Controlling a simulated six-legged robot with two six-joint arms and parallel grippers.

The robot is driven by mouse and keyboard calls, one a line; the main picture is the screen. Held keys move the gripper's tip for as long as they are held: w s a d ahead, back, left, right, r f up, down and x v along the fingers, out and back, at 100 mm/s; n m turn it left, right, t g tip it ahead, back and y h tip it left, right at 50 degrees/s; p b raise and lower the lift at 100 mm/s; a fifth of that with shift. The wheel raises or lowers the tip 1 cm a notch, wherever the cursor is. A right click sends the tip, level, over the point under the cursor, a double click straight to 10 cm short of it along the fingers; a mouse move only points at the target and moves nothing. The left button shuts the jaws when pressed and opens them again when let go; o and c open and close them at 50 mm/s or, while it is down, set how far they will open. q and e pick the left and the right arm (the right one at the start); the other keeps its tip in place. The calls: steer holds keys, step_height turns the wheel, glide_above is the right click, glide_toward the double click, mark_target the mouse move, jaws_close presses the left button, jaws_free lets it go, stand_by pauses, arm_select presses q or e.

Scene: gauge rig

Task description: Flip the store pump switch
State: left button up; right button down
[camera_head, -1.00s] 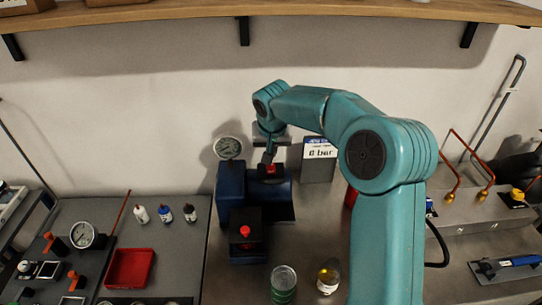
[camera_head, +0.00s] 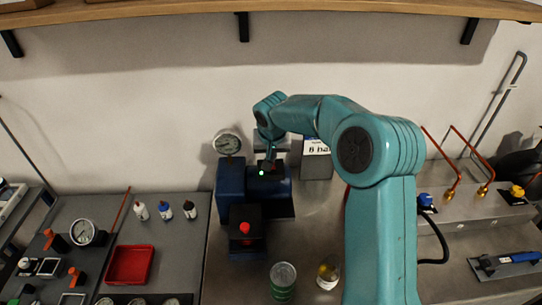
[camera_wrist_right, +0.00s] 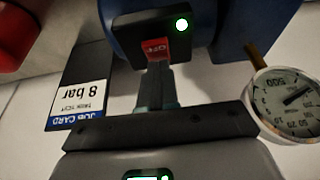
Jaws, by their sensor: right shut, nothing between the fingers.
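The blue pump unit (camera_head: 230,190) stands at the back middle of the bench. In the right wrist view its black switch box (camera_wrist_right: 127,32) carries a red rocker (camera_wrist_right: 153,46) marked OFF and a lit green lamp (camera_wrist_right: 181,24). The green lamp also shows in the head view (camera_head: 262,172). My right gripper (camera_wrist_right: 156,66) is shut with nothing between its fingers. Its tips are at the lower edge of the rocker; I cannot tell whether they touch it. In the head view my right gripper (camera_head: 268,165) reaches down onto the switch box. My left gripper is not in view.
A dial gauge (camera_head: 228,143) stands behind the pump, and a job card reading 8 bar (camera_wrist_right: 82,95) stands beside it. A red button (camera_head: 244,228) sits on a block in front. A green can (camera_head: 283,280) and a jar (camera_head: 328,272) stand at the front.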

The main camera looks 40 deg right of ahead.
steer(key=shift+s+a+f+b, duration=0.35)
steer(key=shift+s+f+b, duration=0.15)
steer(key=shift+b, duration=0.1)
steer(key=shift+s+a+r, duration=0.15)
steer(key=shift+s+a, duration=0.15)
steer(key=shift+r, duration=0.1)
